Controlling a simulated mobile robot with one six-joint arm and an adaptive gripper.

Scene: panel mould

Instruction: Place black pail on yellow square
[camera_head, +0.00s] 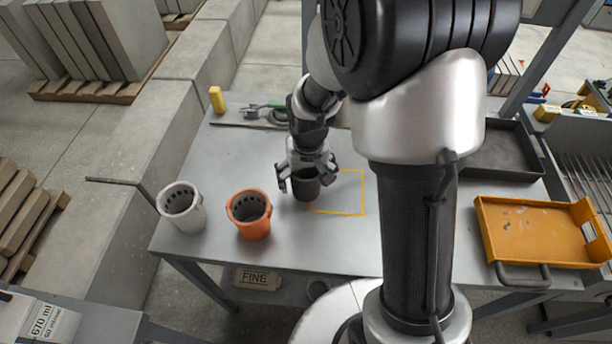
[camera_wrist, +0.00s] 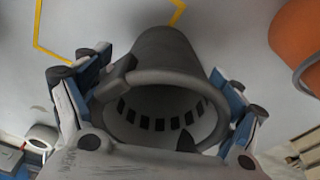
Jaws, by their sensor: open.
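The black pail (camera_head: 306,187) is upright at the left side of the yellow square (camera_head: 362,193), an outline on the grey table, and hides part of that side. Most of the square to the pail's right is bare. My gripper (camera_head: 306,176) is open around the pail from above, one finger on each side. In the wrist view the pail (camera_wrist: 168,52) lies between the spread fingers of my gripper (camera_wrist: 158,82), its rim towards the camera. Parts of the yellow square (camera_wrist: 40,38) show beyond it. Finger contact is hard to tell.
An orange pail (camera_head: 250,225) and a white pail (camera_head: 181,210) stand left of the black one on the table (camera_head: 215,160). A yellow block (camera_head: 217,99) and tools are at the back. An orange tray (camera_head: 500,225) and a dark tray (camera_head: 510,172) are at right.

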